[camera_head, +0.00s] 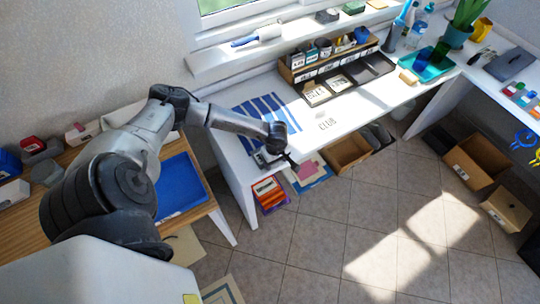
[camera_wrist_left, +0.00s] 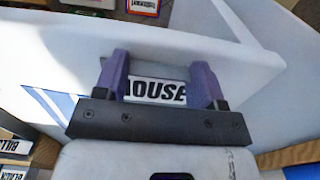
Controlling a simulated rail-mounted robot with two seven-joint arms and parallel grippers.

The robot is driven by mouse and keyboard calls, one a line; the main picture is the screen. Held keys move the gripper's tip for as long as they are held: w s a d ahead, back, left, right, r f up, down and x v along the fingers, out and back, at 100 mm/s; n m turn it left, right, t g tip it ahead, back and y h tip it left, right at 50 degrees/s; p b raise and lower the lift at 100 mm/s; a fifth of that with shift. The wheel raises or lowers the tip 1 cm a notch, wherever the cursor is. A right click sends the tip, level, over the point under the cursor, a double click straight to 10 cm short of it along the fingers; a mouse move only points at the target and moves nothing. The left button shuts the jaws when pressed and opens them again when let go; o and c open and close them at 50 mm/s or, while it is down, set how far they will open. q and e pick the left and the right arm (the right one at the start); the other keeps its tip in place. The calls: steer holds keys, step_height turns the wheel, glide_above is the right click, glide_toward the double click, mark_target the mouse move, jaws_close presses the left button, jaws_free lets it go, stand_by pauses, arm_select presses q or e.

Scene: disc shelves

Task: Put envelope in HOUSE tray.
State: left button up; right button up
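My left gripper (camera_head: 272,160) reaches over the near left edge of the white desk, beside a blue-striped area. In the left wrist view its two purple fingers (camera_wrist_left: 160,85) stand apart, with nothing clearly held between them. Bold black HOUSE lettering (camera_wrist_left: 157,90) on white shows between the fingers; I cannot tell how far below them it lies. I cannot pick out a HOUSE tray for sure. No envelope can be identified for certain. Pale flat items (camera_head: 316,93) lie in the dark tray at the desk's back. My right gripper is not in view.
A wooden rack (camera_head: 330,58) stands along the back. A blue tray (camera_head: 178,187) is on the wooden table at left. Open boxes (camera_head: 347,152) stand below the desk; the desk's front middle is clear.

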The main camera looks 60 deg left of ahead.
arm_select(q)
steer(key=c, duration=0.4)
steer(key=shift+c, duration=0.2)
steer(key=shift+r, duration=0.1)
